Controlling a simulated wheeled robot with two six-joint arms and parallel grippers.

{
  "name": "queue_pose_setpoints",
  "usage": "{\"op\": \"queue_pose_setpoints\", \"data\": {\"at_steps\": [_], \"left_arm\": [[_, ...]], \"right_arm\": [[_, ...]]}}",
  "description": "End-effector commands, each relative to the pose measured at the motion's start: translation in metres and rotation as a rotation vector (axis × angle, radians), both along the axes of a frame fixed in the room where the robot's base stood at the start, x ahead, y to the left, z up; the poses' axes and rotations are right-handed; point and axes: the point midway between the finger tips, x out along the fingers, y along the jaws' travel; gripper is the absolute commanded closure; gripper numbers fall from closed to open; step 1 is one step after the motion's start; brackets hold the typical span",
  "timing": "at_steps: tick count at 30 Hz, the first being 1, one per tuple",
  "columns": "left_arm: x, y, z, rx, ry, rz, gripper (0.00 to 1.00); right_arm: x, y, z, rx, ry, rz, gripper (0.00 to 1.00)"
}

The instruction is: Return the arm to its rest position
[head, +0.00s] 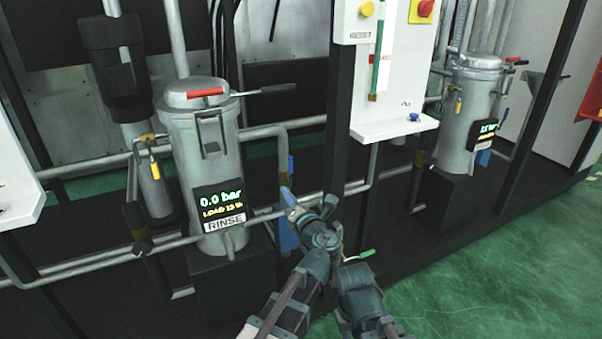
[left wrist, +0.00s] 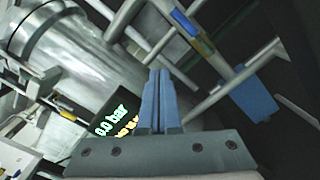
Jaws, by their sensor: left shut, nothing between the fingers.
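My left gripper (head: 288,194) is shut and empty, held out in front of the rinse housing's right side in the head view. Its two blue fingers lie together in the left wrist view (left wrist: 160,75). The grey rinse housing (head: 203,150) has a lid with a red-marked handle and a display reading 0.0 bar above a RINSE label. The housing also shows in the left wrist view (left wrist: 75,50), at the upper left beyond the fingers. No gap shows between the fingers. My right gripper cannot be made out in either view.
A blue-handled valve (left wrist: 255,96) is right of the fingers. A white control panel (head: 394,90) and a second grey housing (head: 469,110) stand further right. The green floor (head: 500,270) is clear at lower right.

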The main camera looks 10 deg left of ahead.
Motion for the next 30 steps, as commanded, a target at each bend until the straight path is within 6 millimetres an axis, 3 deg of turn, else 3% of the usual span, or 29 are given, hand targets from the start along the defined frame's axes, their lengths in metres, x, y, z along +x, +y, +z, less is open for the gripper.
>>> {"op": "queue_pose_setpoints", "data": {"at_steps": [5, 9, 13, 18, 21, 30], "left_arm": [[-0.022, 0.042, -0.037, -0.439, -0.115, 0.146, 1.00], [-0.052, 0.075, -0.086, -0.936, -0.289, 0.383, 1.00], [-0.085, 0.090, -0.130, -1.344, -0.484, 0.666, 1.00], [-0.131, 0.086, -0.179, -1.753, -0.778, 1.119, 1.00], [-0.152, 0.076, -0.197, -1.888, -0.935, 1.370, 1.00], [-0.191, 0.045, -0.219, -1.989, -1.268, 1.934, 1.00]], "right_arm": [[0.000, 0.000, 0.000, 0.000, 0.000, 0.000, 0.65], [0.000, 0.000, 0.000, 0.000, 0.000, 0.000, 0.65], [0.000, 0.000, 0.000, 0.000, 0.000, 0.000, 0.65], [0.000, 0.000, 0.000, 0.000, 0.000, 0.000, 0.65], [0.000, 0.000, 0.000, 0.000, 0.000, 0.000, 0.65], [0.000, 0.000, 0.000, 0.000, 0.000, 0.000, 0.65]]}}
